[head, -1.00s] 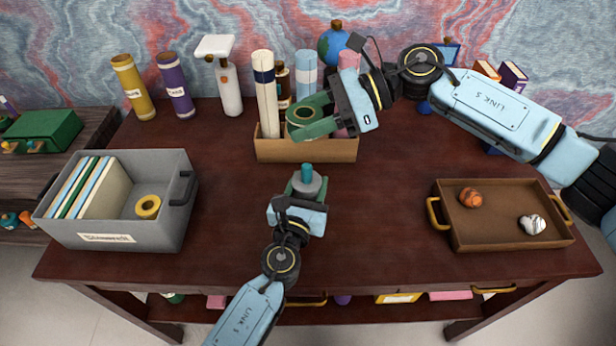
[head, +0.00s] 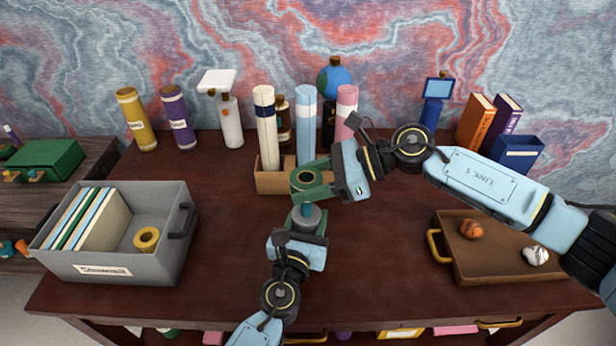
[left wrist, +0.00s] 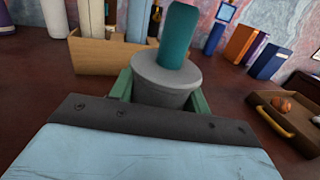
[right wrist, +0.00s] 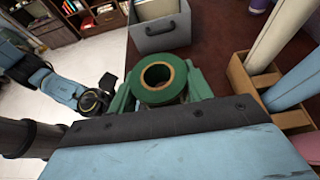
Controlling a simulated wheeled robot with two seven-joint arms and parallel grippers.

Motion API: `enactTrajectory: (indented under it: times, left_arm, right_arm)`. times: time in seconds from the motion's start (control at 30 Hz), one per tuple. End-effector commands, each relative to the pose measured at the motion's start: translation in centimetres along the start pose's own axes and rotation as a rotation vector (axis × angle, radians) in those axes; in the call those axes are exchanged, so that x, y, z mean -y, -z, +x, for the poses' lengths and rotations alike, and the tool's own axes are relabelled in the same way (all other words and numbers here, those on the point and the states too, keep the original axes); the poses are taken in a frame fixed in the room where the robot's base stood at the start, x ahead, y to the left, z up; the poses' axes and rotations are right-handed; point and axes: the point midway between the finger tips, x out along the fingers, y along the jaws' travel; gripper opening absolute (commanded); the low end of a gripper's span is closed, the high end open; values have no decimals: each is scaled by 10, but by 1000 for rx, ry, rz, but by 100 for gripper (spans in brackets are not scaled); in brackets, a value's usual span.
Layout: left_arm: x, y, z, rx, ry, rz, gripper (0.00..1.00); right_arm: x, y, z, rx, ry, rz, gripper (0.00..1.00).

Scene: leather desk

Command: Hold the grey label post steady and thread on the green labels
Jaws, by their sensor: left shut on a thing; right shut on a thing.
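The grey label post (head: 307,216) has a round grey base and a teal peg (left wrist: 180,32), which points up and looks bare in the left wrist view. My left gripper (head: 304,224) is shut on its grey base. A green label (head: 305,178), a ring with a tan-rimmed hole, is held in my right gripper (head: 312,182). It also shows between the fingers in the right wrist view (right wrist: 143,87). In the head view the ring appears just above and behind the post. The ring and gripper partly hide the peg there, and the exact gap cannot be told.
A grey bin (head: 110,269) at left holds upright folders and a yellow ring (head: 146,239). A wooden box (head: 270,181) with rolled tubes stands behind the grippers. A brown tray (head: 462,262) with two stones is at right. Desk between bin and post is clear.

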Motion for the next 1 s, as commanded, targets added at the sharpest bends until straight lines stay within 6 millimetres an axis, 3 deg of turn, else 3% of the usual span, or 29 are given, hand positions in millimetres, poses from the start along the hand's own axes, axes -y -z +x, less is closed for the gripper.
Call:
enactTrajectory:
  times: [1.0]
  left_arm:
    - [0, 0, 0, 0, 0, 0, 22]
  right_arm:
    - [0, 37, 16, 1, 0, 0, 24]
